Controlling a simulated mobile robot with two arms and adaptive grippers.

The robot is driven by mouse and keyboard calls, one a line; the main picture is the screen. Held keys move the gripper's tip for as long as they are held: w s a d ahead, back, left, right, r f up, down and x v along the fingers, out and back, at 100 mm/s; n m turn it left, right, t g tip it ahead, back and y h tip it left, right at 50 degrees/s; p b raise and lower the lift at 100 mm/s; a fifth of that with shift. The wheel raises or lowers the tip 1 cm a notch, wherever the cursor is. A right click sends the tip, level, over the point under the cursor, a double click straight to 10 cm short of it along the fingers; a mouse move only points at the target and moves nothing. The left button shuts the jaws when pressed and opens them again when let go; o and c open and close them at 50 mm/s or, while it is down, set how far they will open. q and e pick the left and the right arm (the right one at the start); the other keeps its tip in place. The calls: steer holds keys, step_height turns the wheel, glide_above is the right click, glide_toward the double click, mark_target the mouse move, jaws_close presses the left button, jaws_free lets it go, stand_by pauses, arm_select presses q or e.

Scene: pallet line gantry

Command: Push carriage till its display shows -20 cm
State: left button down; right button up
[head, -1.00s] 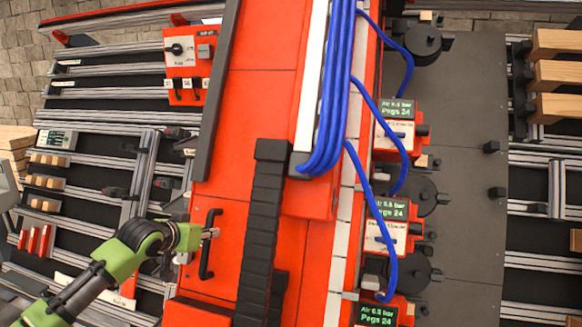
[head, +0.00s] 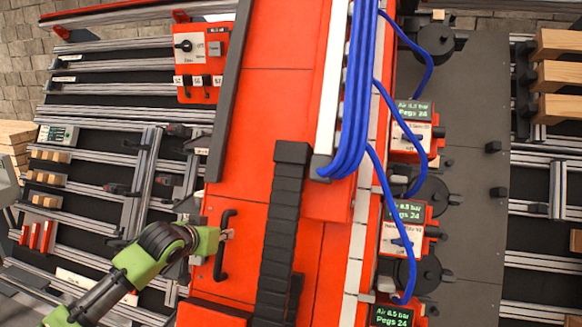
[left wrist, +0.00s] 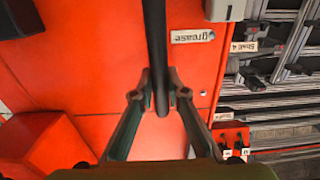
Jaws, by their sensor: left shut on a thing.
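The red carriage (head: 265,105) runs as a long beam from top to bottom of the head view. A black bar handle (head: 221,258) stands on its left part; it also shows in the left wrist view (left wrist: 155,35). My left gripper (head: 226,235) is shut on this handle. In the left wrist view the two fingers (left wrist: 160,92) close around the black bar from both sides. My right gripper is in neither view.
Blue hoses (head: 352,90) hang over the carriage's right side. Boxes with green screens reading "Pegs 24" (head: 409,211) stand along its right edge, over a grey plate (head: 470,190). Aluminium rails (head: 95,115) lie to the left. Wooden blocks (head: 562,76) stack at the far right.

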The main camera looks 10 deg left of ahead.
arm_select(q)
steer(key=p, duration=0.1)
glide_toward(255, 237)
steer(key=shift+x, duration=2.45)
steer(key=shift+r, duration=0.1)
